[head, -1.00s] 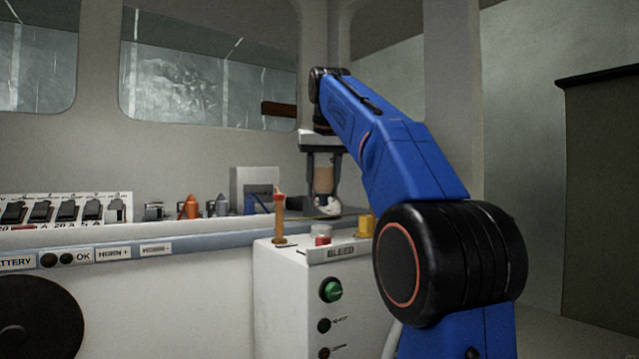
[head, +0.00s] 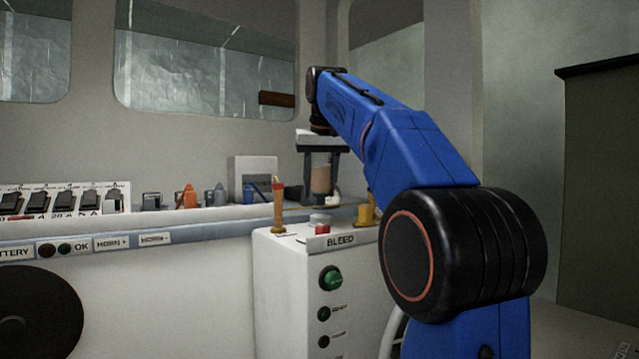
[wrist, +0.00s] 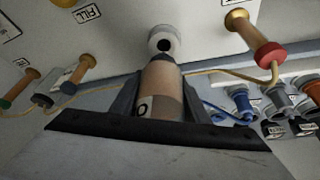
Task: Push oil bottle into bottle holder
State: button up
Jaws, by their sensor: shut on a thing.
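The oil bottle (wrist: 160,88), brownish with a pale label showing an "O", is between the fingers of my gripper (wrist: 160,98) in the wrist view, which is shut on it. In the head view the gripper (head: 320,185) points down over the counter, with the amber bottle (head: 321,179) upright between its dark fingers. A round, pale fitting with a dark hole (wrist: 162,40) lies just beyond the bottle's tip in the wrist view. It may be the bottle holder; I cannot tell whether the two touch. The bottle's lower end is hard to make out in the head view.
A white console marked BLEED (head: 325,260) stands in front, with a red-topped post (head: 278,208) and a yellow knob (head: 367,211) on top. Switches (head: 65,203) and orange and grey connectors (head: 188,197) line the counter. A grey box (head: 255,175) stands left of my gripper.

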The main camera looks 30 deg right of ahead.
aim_at(320, 203)
jog(key=shift+f, duration=2.25)
jog(key=shift+f, duration=0.15)
jog(key=o, duration=1.4)
jog(key=shift+o, duration=0.2)
jog(key=v, duration=1.7)
jog(key=shift+r, duration=0.2)
jog(key=shift+s, duration=0.15)
